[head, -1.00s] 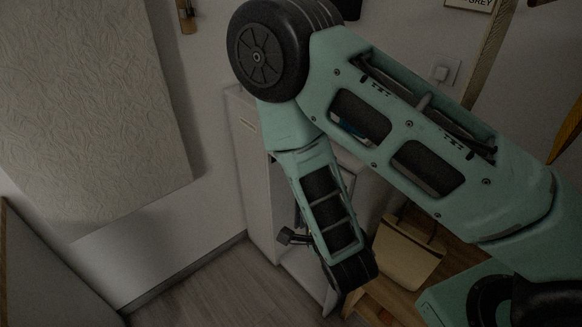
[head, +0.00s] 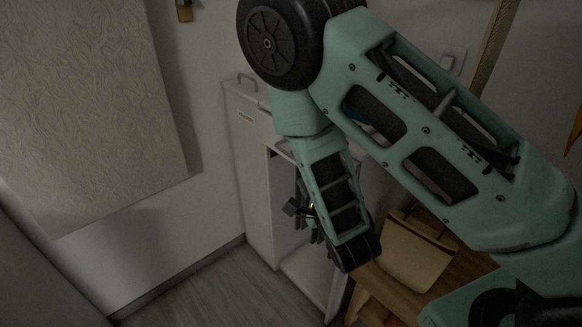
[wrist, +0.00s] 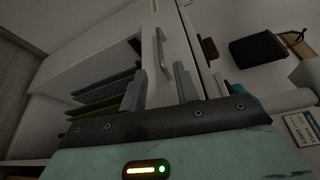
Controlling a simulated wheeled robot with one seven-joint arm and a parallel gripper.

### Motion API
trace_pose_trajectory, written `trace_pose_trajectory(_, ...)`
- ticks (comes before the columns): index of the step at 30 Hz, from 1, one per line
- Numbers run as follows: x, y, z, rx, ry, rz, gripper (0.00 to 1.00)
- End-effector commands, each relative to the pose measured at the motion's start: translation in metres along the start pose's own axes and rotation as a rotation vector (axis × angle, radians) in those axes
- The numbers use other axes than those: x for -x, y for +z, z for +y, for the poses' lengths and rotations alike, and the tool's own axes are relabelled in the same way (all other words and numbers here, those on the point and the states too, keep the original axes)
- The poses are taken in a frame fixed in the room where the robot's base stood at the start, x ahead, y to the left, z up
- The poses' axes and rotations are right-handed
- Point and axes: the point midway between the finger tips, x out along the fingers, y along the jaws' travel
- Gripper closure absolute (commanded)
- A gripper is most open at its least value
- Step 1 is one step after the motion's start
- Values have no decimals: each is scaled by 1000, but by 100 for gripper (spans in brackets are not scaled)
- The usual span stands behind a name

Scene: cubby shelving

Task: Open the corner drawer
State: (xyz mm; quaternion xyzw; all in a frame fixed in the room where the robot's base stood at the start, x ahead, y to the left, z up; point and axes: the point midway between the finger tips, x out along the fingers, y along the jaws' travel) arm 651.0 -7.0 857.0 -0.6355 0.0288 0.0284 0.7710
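A tall narrow white cabinet (head: 255,180) stands in the corner of the room, partly hidden behind my arm in the head view. In the wrist view a white drawer front (wrist: 178,45) carries a pale bar handle (wrist: 163,48). My gripper (wrist: 158,88) has its two grey fingers apart, with nothing visibly held between them. The handle lies ahead, in line with the gap between the fingers; I cannot tell whether they touch it. In the head view the gripper is dim at the cabinet's open front, partly hidden by my arm. The drawer front looks closed.
An open compartment with green and dark flat items (wrist: 105,95) lies beside the drawer front. A tan bag (head: 412,248) sits on a wooden surface right of the cabinet. A textured panel (head: 90,110) is at left. The floor (head: 220,290) before the cabinet is clear.

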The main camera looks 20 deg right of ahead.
Motion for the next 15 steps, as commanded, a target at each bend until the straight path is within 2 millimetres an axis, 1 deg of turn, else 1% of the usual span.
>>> trace_pose_trajectory(1, -4, -1, 6, -3, -4, -1, 69)
trace_pose_trajectory(10, -21, -1, 5, -2, -3, -1, 69)
trace_pose_trajectory(15, -34, -1, 6, -3, -5, 0, 69)
